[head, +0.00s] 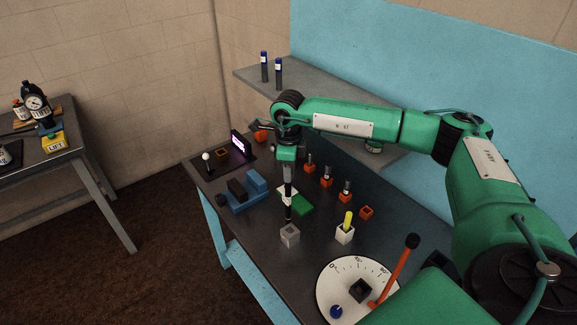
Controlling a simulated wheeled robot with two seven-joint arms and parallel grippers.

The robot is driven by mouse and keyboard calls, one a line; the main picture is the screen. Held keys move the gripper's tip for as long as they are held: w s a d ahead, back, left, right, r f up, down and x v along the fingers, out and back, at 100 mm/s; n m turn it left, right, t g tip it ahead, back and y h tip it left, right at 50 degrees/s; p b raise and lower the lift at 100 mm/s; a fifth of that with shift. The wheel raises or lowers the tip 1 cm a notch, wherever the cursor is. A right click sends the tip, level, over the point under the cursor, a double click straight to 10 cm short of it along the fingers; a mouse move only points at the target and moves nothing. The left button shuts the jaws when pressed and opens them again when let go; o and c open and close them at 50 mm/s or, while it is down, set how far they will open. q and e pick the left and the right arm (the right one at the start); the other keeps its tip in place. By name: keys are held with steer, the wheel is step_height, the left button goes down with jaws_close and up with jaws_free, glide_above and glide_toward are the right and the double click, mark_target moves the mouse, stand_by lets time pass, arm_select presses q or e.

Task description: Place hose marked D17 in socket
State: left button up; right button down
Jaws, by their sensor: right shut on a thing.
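My right gripper (287,176) points down over the workbench and is shut on a dark upright hose (288,207) with pale bands. No marking on this hose is readable, so I cannot tell whether it is D17. A grey square socket (290,236) stands on the bench just below the hose's lower end. I cannot tell whether the hose's tip touches it or is above it. Other short hoses stand in orange sockets (327,182) to the right; their labels are too small to read. My left gripper is not in view.
Close by are a green block (303,205), a white socket (345,235) with a yellow piece, an empty orange socket (366,212) and a blue block (256,183). A dial (333,291) with a red lever is in front. Two blue-capped cylinders (278,73) stand on the back shelf.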

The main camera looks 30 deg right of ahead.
steer(key=shift+f, duration=0.1)
steer(key=shift+f+b, duration=0.15)
steer(key=shift+b, duration=0.15)
steer(key=c, duration=1.2)
jaws_free()
steer(key=shift+c, duration=0.2)
